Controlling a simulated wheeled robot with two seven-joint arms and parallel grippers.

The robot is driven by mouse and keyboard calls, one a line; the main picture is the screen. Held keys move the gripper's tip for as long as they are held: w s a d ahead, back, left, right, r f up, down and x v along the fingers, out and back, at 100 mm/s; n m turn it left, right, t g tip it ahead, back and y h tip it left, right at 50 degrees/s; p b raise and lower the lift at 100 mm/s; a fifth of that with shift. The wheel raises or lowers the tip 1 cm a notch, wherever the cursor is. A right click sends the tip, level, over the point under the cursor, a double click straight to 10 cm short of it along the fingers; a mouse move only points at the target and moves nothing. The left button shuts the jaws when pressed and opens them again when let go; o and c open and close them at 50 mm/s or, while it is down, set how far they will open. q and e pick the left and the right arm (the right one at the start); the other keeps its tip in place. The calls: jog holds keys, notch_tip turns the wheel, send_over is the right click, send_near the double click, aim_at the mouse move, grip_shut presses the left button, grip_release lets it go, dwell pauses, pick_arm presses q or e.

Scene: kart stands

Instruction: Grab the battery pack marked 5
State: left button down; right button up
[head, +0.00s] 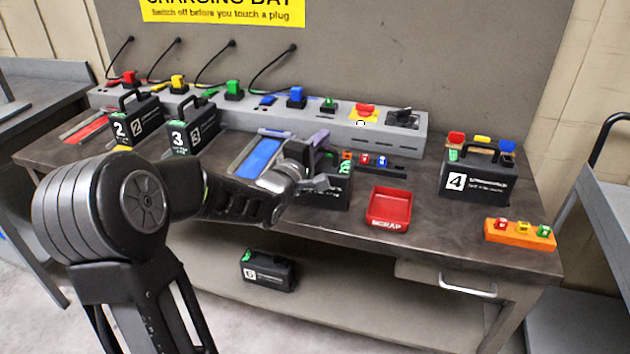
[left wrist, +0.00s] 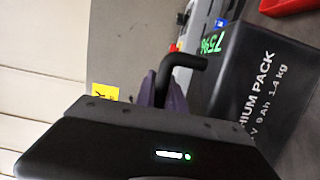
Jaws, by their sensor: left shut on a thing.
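My left gripper (head: 318,142) is over the middle of the workbench. In the left wrist view its purple fingers (left wrist: 172,92) are shut on the black handle (left wrist: 185,64) of a battery pack. That dark pack (head: 335,192) is mostly behind my gripper in the head view. In the left wrist view the pack (left wrist: 265,90) shows a green 75% display and part of its white lettering; its number is hidden. I cannot tell whether it touches the bench. Packs marked 2 (head: 140,125), 3 (head: 193,138) and 4 (head: 480,180) stand on the bench. My right gripper is not in view.
A grey power strip (head: 345,130) with coloured plugs runs along the back. A blue pad (head: 262,156) lies left of the held pack, a red scrap tray (head: 388,206) right of it. An orange block (head: 519,236) sits front right. Another pack (head: 268,272) is on the lower shelf.

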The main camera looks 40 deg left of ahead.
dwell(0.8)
pick_arm(q)
jog(key=shift+r, duration=0.2)
jog(key=shift+w+r, duration=0.1)
jog(key=shift+r, duration=0.45)
notch_tip(320, 180, up, 9)
dwell(0.8)
